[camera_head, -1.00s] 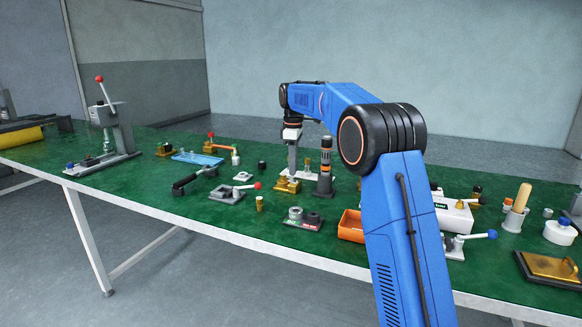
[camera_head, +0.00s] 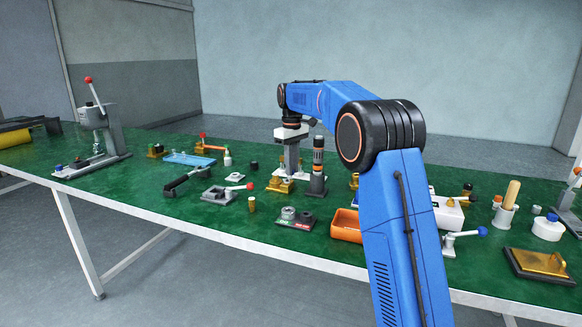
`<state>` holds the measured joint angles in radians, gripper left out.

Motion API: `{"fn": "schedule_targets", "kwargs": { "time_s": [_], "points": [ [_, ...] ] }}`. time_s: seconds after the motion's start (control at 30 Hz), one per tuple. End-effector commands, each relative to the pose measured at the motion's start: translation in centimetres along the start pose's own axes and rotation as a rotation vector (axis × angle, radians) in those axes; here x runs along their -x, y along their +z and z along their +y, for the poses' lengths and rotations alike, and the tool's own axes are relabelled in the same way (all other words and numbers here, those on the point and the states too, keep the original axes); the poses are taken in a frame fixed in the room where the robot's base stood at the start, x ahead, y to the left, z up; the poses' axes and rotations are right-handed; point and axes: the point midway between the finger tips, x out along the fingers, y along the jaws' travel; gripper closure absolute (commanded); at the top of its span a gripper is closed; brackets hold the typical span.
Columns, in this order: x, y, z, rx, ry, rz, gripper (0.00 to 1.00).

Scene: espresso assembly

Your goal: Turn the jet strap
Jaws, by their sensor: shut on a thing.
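My gripper (camera_head: 291,146) points down over the middle of the table, at the end of my blue arm. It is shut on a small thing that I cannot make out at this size. Below it are a grey upright part (camera_head: 291,160) and a white base plate (camera_head: 316,172). A brass fixture (camera_head: 280,187) sits just in front, and a dark cylinder with orange bands (camera_head: 318,170) stands close to its right. I cannot pick out the jet strap for certain.
A lever press (camera_head: 110,135) stands at the far left, and a blue tray (camera_head: 190,158) lies left of my gripper. A red-knobbed clamp (camera_head: 222,194), a small parts stand (camera_head: 296,219) and an orange bin (camera_head: 346,226) are nearer. My forearm hides part of the table's right side.

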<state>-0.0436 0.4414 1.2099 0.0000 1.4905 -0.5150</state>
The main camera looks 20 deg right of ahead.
Motion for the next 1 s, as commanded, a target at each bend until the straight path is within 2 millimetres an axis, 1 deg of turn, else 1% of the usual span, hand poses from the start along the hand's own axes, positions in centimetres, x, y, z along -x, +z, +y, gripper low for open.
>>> {"fn": "schedule_targets", "kwargs": {
  "time_s": [0.4,0.43,0.47,0.5,0.83,0.93,1.0],
  "points": [
    [0.0,0.0,0.1,-0.006,0.001,0.0,1.0],
    [0.0,0.0,0.1,-0.006,0.001,0.0,0.76],
    [0.0,0.0,0.1,-0.006,0.001,0.0,0.69],
    [0.0,0.0,0.1,-0.006,0.001,0.0,0.64],
    [0.2,0.0,0.0,-0.006,0.001,0.001,0.64],
    [1.0,0.0,0.1,-0.006,0.001,0.002,0.64],
    [1.9,0.0,0.1,-0.006,0.001,0.002,0.64]
  ]
}}
